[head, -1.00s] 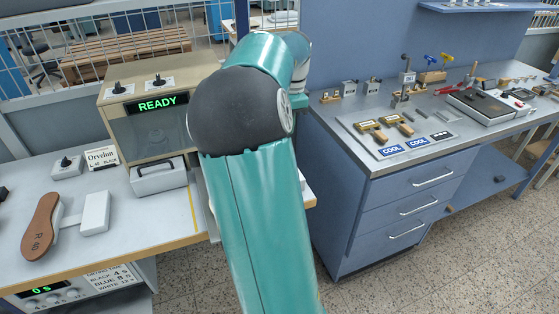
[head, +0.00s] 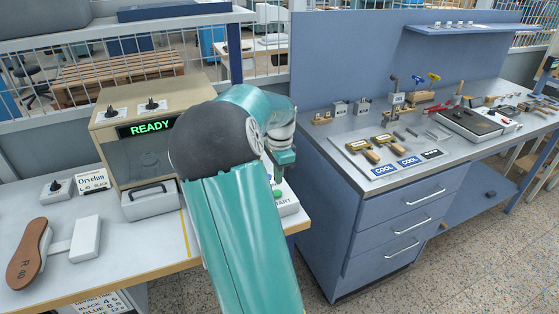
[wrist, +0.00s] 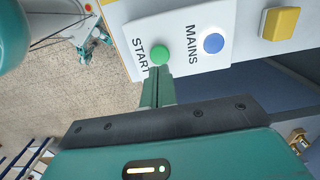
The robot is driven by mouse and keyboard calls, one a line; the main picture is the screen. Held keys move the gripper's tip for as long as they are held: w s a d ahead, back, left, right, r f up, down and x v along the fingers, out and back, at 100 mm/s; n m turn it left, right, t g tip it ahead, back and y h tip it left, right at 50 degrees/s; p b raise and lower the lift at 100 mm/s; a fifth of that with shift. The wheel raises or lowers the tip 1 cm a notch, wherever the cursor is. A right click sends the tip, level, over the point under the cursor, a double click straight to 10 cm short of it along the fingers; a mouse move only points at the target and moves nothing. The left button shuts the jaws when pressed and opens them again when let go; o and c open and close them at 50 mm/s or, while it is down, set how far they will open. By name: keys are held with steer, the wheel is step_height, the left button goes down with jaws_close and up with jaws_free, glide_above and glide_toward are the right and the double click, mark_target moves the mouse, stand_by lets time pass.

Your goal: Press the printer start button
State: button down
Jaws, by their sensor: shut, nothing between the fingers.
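The green START button (wrist: 159,56) sits on a white panel (wrist: 190,20) in the wrist view, beside the blue MAINS button (wrist: 213,43). My gripper (wrist: 160,70) is shut and empty, its fingertips right at the near edge of the green button. I cannot tell if they touch it. In the head view the green button (head: 277,193) shows just below my gripper (head: 280,175), on a white box at the right end of the light table. The beige printer (head: 150,90) stands left of my arm, its display (head: 152,127) lit READY.
A yellow block (wrist: 281,22) lies beyond the blue button in the wrist view. A blue drawer cabinet (head: 400,225) with tools on top stands right of the table. A brown sole (head: 27,255) lies at the table's left. Floor shows between table and cabinet.

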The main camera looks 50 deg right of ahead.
mark_target(278, 193)
steer(key=shift+f, duration=2.05)
steer(key=shift+s+a+f, duration=0.1)
steer(key=shift+a+f, duration=0.1)
steer(key=shift+f, duration=1)
steer(key=shift+d+r, duration=0.1)
steer(key=shift+r, duration=0.15)
step_height(278, 193, up, 14)
steer(key=shift+d+r, duration=0.25)
steer(key=shift+d, duration=0.1)
steer(key=shift+a, duration=0.1)
